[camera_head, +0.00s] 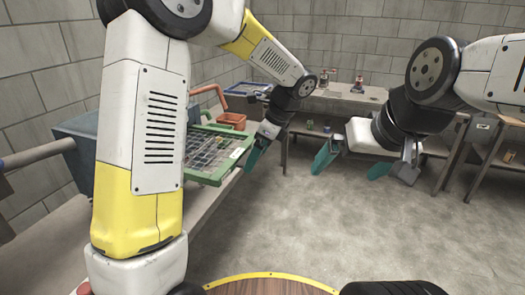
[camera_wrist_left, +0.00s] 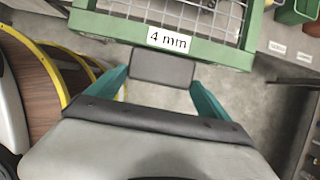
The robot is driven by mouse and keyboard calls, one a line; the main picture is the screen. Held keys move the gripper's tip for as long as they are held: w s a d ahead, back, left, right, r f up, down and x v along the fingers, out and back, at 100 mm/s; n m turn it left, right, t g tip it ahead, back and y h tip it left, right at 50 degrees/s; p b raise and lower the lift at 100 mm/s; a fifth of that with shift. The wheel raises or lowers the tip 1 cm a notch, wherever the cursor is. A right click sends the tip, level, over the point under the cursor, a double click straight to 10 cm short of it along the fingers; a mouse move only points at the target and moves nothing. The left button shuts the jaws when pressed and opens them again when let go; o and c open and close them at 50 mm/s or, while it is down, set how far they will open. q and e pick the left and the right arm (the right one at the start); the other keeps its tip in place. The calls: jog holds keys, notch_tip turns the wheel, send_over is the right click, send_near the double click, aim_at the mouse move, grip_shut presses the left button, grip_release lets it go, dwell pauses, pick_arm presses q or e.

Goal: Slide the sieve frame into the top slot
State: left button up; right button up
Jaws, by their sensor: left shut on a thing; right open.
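The green sieve frame (camera_head: 212,176) with a wire mesh lies roughly level at the left-hand bench, partly hidden by my left arm. A white "4 mm" label marks its near edge in the left wrist view (camera_wrist_left: 225,53). My left gripper (camera_head: 257,150) is at the frame's right edge. In the left wrist view its teal fingers are shut on the dark tab (camera_wrist_left: 163,66) of the frame. My right gripper (camera_head: 350,166) is open and empty over the floor, to the right. I cannot make out the top slot; my left arm covers part of the bench.
A blue-grey box (camera_head: 75,143) stands on the left bench, partly behind my left arm. An orange bin (camera_head: 232,121) and a blue crate (camera_head: 248,88) are behind the frame. A rear bench (camera_head: 322,101) holds small red-topped items. The floor (camera_head: 330,220) between is clear.

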aim_at(231, 152)
pick_arm(q)
jog(key=shift+w+a, duration=0.4)
jog(key=shift+a, duration=0.9)
jog(key=shift+w+a, duration=0.45)
jog(key=shift+a, duration=0.85)
jog(key=shift+w+a, duration=0.4)
jog(key=shift+a, duration=0.9)
jog(key=o, duration=1.8)
jog(key=v, duration=0.7)
jog(key=shift+d+r, duration=0.15)
jog(key=shift+r, duration=0.25)
jog(key=shift+s, duration=0.1)
jog(key=s+a+r+n+t+h, duration=0.1)
jog(key=s+a+n+t+h, duration=0.1)
jog(key=s+n, duration=0.8)
jog(key=s+a+r+n+t+h, duration=0.2)
jog(key=s+a+n+h, duration=0.1)
jog(key=s+n, duration=0.8)
jog(key=shift+s+t+h, duration=0.4)
jog(key=shift+s+h, duration=0.4)
jog(key=shift+h, duration=0.1)
